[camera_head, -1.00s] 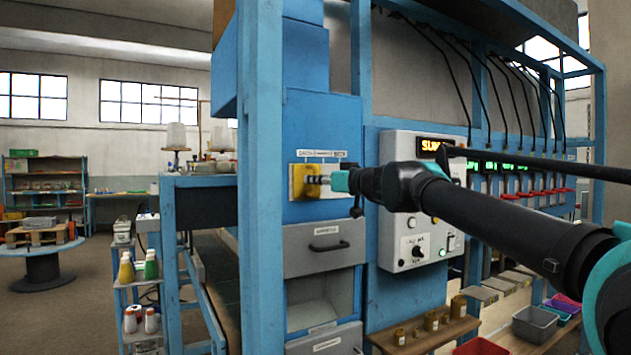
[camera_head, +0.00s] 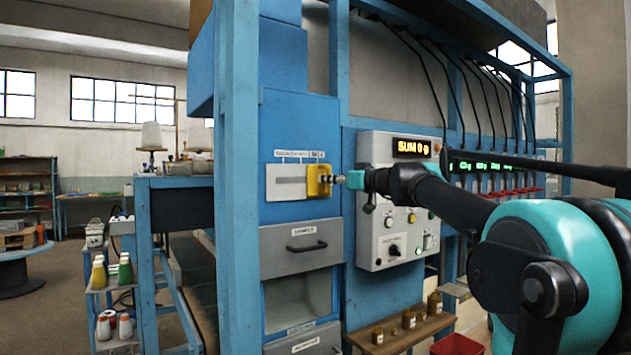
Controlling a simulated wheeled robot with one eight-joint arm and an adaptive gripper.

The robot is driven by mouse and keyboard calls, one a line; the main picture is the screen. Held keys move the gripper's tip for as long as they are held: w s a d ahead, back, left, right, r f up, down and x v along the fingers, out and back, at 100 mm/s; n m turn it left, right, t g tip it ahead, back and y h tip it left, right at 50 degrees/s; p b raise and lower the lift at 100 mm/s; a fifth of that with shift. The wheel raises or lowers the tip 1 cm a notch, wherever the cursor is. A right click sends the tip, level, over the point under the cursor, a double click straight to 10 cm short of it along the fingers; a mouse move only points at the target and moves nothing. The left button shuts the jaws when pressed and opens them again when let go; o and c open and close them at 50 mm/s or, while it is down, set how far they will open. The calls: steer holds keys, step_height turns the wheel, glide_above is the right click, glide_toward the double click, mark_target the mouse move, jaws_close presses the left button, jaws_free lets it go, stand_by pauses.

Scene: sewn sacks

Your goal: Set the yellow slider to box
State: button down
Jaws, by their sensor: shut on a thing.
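The yellow slider (camera_head: 319,181) sits at the right end of its pale track plate (camera_head: 287,183) on the blue cabinet front. A strip of small labels (camera_head: 298,154) runs above the plate; its print is too small to read surely. My gripper (camera_head: 338,179) reaches in from the right and is shut on the slider's right side. The fingertips are small in the picture and partly merge with the slider.
A grey control box (camera_head: 397,200) with a lit display reading "SUM 0" stands right of the slider, behind my arm. A grey drawer (camera_head: 301,248) lies below the track. Weights stand on a wooden shelf (camera_head: 400,335). A blue post (camera_head: 237,180) is at the left.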

steer(key=shift+w+d, duration=0.15)
steer(key=c, duration=1.5)
jaws_free()
steer(key=shift+d, duration=0.1)
steer(key=shift+c, duration=0.2)
steer(key=v, duration=1.2)
